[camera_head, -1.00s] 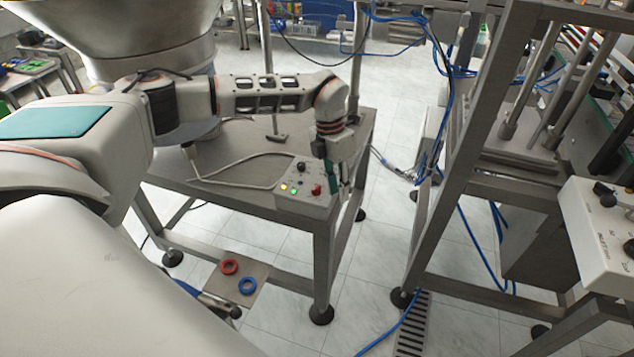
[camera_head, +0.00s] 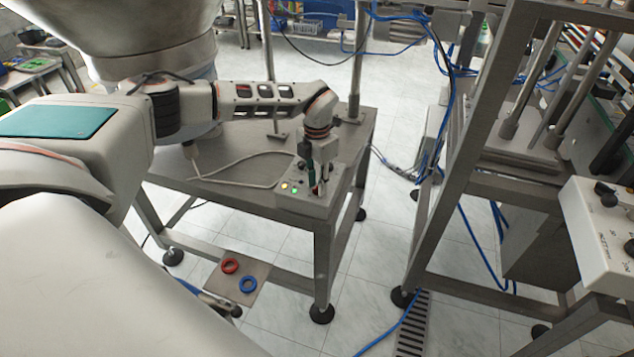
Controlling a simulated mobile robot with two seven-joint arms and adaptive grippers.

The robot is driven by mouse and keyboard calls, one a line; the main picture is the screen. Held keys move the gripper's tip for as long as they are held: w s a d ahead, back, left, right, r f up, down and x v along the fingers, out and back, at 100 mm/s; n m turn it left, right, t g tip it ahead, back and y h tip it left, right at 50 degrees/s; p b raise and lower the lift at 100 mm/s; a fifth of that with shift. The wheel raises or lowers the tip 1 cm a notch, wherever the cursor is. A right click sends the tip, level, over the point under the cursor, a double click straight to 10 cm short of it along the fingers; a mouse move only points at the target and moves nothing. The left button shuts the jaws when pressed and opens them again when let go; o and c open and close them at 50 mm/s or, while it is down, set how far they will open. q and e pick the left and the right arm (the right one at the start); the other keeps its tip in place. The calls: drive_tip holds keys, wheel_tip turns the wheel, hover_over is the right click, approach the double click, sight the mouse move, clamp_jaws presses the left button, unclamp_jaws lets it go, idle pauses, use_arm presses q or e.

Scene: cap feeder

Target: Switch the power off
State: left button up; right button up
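A small grey control box (camera_head: 289,203) sits on the front right corner of the steel table. Its face carries a yellow-lit button (camera_head: 285,186) and a green-lit button (camera_head: 295,189). My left gripper (camera_head: 319,188) points down over the right part of the box, at the place of its red knob. The fingers hide most of the knob and the black knob behind it. I cannot tell whether the fingers touch the red knob or how far apart they are. My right gripper is not in view.
The steel table (camera_head: 235,160) bears a grey cable and a large metal hopper (camera_head: 135,45). A red ring (camera_head: 229,266) and a blue ring (camera_head: 248,284) lie on a low plate. A steel frame and a white control box (camera_head: 600,235) stand at right.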

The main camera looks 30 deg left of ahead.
use_arm(q)
clamp_jaws()
